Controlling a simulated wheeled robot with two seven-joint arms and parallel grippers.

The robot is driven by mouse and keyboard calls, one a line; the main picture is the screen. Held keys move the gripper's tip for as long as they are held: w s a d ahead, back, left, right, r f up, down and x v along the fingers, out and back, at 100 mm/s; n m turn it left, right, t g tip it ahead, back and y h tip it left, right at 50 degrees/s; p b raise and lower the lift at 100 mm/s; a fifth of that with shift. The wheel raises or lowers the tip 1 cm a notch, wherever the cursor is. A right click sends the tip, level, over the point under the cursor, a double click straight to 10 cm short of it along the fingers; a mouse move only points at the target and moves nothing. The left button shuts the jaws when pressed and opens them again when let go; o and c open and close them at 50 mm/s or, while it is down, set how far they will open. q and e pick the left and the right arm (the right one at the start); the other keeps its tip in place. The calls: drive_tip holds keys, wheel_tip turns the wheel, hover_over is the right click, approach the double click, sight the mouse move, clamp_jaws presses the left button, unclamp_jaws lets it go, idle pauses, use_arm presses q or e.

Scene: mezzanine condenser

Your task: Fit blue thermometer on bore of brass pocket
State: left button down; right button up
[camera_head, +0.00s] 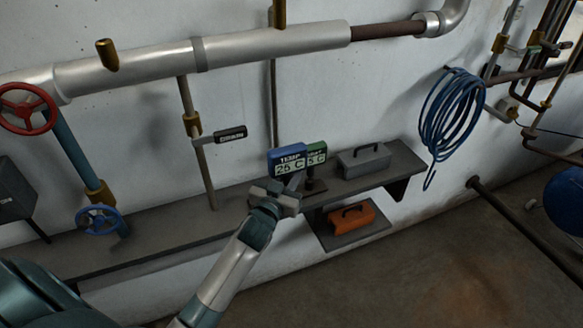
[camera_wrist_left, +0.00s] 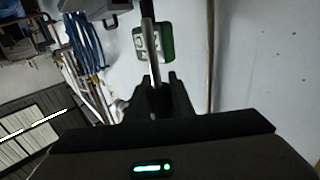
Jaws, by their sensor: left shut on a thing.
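The blue thermometer (camera_head: 287,160), a box-shaped head with a white readout, stands above the shelf in the head view. My left gripper (camera_head: 293,184) is shut on it by its stem, just below the head. In the left wrist view the jaws (camera_wrist_left: 156,92) close around a thin grey stem (camera_wrist_left: 149,50); the blue head cannot be made out there. A short brass pocket (camera_head: 107,55) sticks up from the silver pipe at the left, well away from the gripper. A second brass fitting (camera_head: 279,12) stands on the pipe above the thermometer. Their bores cannot be seen. My right gripper is out of view.
A green thermometer (camera_head: 317,154) stands close behind the blue one, partly hidden; it also shows in the wrist view (camera_wrist_left: 166,42). A grey toolbox (camera_head: 364,161) sits on the shelf (camera_head: 400,160), an orange one (camera_head: 352,218) lower. A lever valve (camera_head: 229,133) and red handwheel (camera_head: 27,108) jut out.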

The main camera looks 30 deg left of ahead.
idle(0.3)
use_arm(q)
drive_tip(key=s+d+b, duration=0.4)
drive_tip(key=s+d, duration=0.1)
drive_tip(key=s, duration=0.5)
drive_tip(key=s+d+h+b, duration=0.1)
drive_tip(key=s+d+b, duration=0.2)
drive_tip(key=s+d, duration=0.3)
drive_tip(key=s, duration=0.5)
drive_tip(key=shift+s+f+m+b, duration=0.2)
drive_tip(key=shift+s+m+b, duration=0.1)
drive_tip(key=shift+m+b, duration=0.1)
